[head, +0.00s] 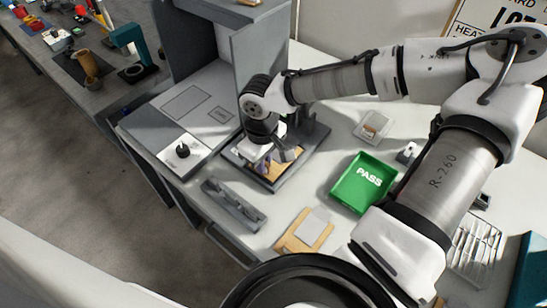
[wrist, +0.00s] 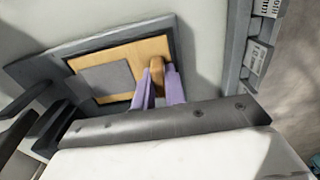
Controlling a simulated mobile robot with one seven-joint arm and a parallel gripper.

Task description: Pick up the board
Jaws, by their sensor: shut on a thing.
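The board (wrist: 120,55) is a flat tan plate with a grey rectangle on it, lying in a dark, shallow fixture (wrist: 88,60) in the wrist view. A raised brown block (wrist: 157,72) stands at its right part. My gripper (wrist: 159,84) has its two purple fingers shut on this block, one on each side. In the head view my gripper (head: 264,163) points down over the fixture, and the tan board (head: 284,163) shows partly behind it. The arm hides some of the board. I cannot tell whether the board is lifted off the fixture.
A second tan board with a light grey patch (head: 308,229) lies at the table's front. A grey rail (head: 234,204) lies front left, and a wire rack (head: 474,246) is far right.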

